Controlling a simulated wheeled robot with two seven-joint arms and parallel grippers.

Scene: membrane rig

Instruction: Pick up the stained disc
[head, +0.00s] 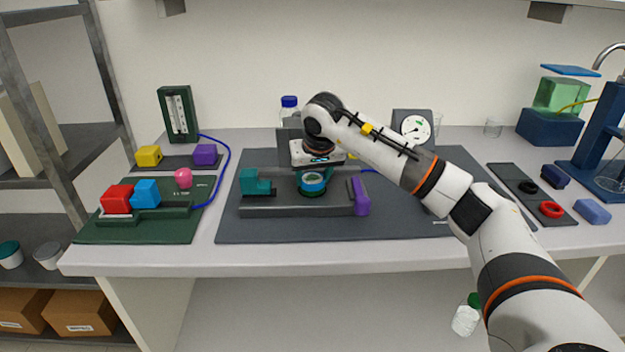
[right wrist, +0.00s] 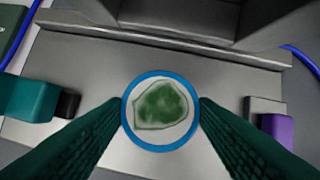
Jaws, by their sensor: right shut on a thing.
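The stained disc (right wrist: 161,108) is pale with a dark green blotch and has a blue rim. It lies face-on between the two dark green fingers of my right gripper (right wrist: 160,110), which touch its rim on the left and right. In the head view the right gripper (head: 313,177) points down over the middle of the grey rig (head: 290,208), shut on the blue-rimmed disc (head: 313,184). My left gripper is not in view.
A teal block (head: 255,183) and a purple block (head: 360,196) flank the disc on the rig. A dial gauge (head: 414,129) stands behind my right arm. A green mat (head: 120,228) with red and blue blocks lies left. The dark mat's front is clear.

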